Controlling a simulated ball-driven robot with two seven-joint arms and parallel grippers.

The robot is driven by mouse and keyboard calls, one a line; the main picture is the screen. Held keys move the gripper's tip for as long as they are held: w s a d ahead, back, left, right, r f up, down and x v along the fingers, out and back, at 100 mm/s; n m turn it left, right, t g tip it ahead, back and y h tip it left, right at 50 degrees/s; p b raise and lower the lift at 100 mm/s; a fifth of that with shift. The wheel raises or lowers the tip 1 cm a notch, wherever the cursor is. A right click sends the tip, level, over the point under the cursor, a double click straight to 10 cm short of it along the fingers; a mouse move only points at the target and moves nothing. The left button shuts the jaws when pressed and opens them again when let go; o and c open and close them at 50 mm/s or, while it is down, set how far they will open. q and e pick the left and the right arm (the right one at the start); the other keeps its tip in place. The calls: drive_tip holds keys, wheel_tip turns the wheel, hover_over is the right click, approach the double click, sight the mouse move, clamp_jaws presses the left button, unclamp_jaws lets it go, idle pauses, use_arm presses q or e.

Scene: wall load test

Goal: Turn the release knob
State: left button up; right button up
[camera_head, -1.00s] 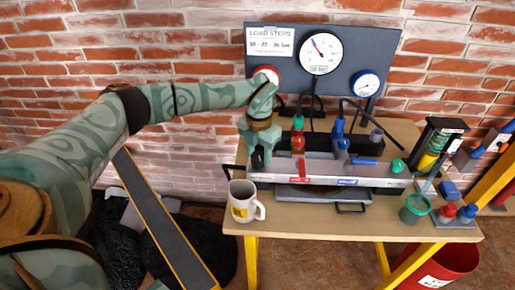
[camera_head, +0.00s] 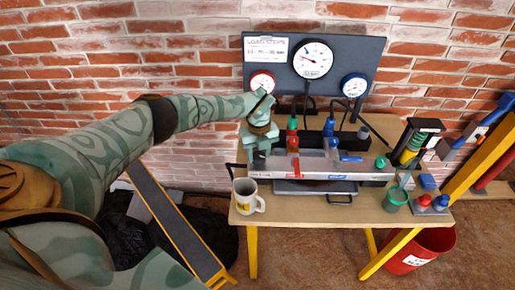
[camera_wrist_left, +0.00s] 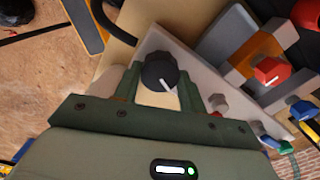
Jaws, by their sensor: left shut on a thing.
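The release knob (camera_wrist_left: 158,72) is a round black knob with a white pointer line, seen in the left wrist view on a pale grey plate (camera_wrist_left: 195,68). My left gripper (camera_wrist_left: 160,82) has one green finger on each side of the knob and is shut on it. In the head view my left gripper (camera_head: 258,160) is at the left end of the long grey press bar (camera_head: 320,172) on the bench. The knob is hidden there behind the gripper. My right gripper is not in view.
A white mug (camera_head: 246,196) stands at the bench's front left corner, just below my gripper. A gauge panel (camera_head: 345,60) rises behind the bench. A green cup (camera_head: 396,199) is at the right. A red bin (camera_head: 425,248) stands on the floor.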

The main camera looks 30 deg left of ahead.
sight(259, 155)
use_arm(q)
drive_tip(key=n+p, duration=0.2)
drive_tip(key=n, duration=0.2)
drive_tip(key=shift+w+r+n+p, duration=0.1)
drive_tip(key=shift+n+p, duration=0.2)
drive_tip(key=shift+p, duration=0.05)
drive_tip(key=shift+a, duration=0.1)
idle(0.3)
drive_tip(key=o, duration=1)
wheel_tip(259, 155, up, 16)
drive_tip(key=p, duration=0.4)
drive_tip(key=shift+r, duration=0.1)
